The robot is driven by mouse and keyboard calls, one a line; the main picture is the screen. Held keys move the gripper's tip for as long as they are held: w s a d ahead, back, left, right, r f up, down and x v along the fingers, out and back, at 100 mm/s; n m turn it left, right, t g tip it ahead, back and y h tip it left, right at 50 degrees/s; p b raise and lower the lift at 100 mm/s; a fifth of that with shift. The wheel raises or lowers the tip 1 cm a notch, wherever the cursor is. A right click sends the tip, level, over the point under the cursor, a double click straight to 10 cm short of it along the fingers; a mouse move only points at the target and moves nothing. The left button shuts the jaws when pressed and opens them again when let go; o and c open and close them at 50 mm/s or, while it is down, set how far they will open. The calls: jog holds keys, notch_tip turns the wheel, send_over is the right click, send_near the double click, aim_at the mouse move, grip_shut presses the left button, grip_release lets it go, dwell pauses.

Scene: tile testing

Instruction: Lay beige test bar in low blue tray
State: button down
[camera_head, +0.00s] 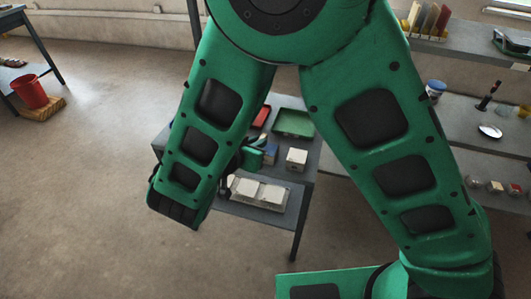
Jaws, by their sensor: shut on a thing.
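My gripper (256,150) is small and partly hidden behind my forearm, over the grey table (311,168). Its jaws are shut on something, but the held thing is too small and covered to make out. I cannot pick out the beige test bar with certainty. A small blue thing (271,154) shows just right of my gripper; I cannot tell whether it is the low blue tray. My forearm covers the left part of the table top.
A green tray (294,123) and a red tray (262,116) lie at the table's back. A whitish block (296,159) stands near its right edge. Shelves stand at right; a red bucket (30,92) is far left.

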jog(key=shift+w+d+f, duration=0.45)
jog(key=shift+d+f, duration=0.2)
jog(key=shift+f, duration=0.5)
jog(key=shift+w+d+f, duration=0.5)
jog(key=shift+d+f, duration=0.2)
jog(key=shift+f, duration=0.45)
jog(key=shift+w+d+f, duration=0.45)
jog(key=shift+d+f, duration=0.2)
jog(key=shift+f, duration=0.5)
jog(key=shift+f, duration=0.6)
jog(key=c, duration=1.8)
grip_release()
jog(key=shift+r, duration=0.5)
jog(key=v, duration=1.2)
jog(key=shift+r, duration=0.15)
